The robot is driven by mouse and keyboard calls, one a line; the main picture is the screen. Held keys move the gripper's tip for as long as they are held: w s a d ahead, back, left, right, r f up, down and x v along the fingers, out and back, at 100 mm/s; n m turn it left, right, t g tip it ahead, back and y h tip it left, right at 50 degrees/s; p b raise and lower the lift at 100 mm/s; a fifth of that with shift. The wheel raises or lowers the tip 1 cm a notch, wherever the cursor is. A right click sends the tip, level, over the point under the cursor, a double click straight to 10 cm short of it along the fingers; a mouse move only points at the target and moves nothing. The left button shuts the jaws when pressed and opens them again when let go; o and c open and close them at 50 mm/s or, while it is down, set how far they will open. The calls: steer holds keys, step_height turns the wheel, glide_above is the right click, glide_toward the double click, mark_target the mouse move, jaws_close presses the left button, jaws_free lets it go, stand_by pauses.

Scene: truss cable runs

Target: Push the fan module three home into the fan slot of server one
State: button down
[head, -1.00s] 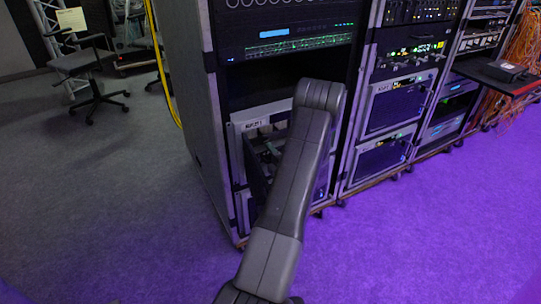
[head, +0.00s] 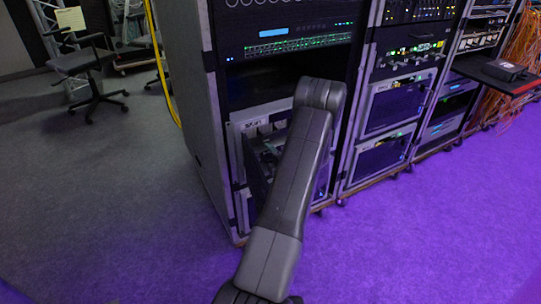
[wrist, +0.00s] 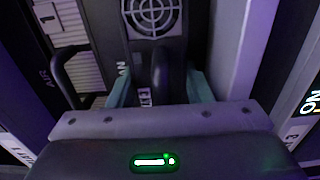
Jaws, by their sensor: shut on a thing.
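In the wrist view, my gripper (wrist: 160,88) has its two teal fingers on either side of a dark upright handle, shut on it. The handle is on the fan module (wrist: 151,18), which has a round grey grille at the top of the view. Part of the module and the fingertips are hidden by the handle and the gripper body. In the head view, server one (head: 236,140) sits low in the left rack, with a pale front frame and a small label. My arm crosses in front of it and hides my gripper and the fan slot. How deep the module sits cannot be told.
A black loop handle (wrist: 68,75) stands left of the module in the wrist view, near a panel marked 1. More racks (head: 405,100) stand to the right, with a black shelf (head: 497,77) sticking out. The floor (head: 420,230) in front is clear.

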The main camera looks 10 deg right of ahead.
steer(key=shift+w+a+r, duration=0.1)
steer(key=shift+w, duration=0.15)
steer(key=shift+s, duration=0.25)
stand_by(0.8)
steer(key=shift+w, duration=0.2)
steer(key=shift+s, duration=0.3)
stand_by(0.8)
steer(key=shift+w, duration=0.1)
steer(key=shift+w, duration=0.15)
steer(key=c, duration=0.6)
jaws_free()
steer(key=shift+w, duration=0.1)
steer(key=shift+c, duration=0.2)
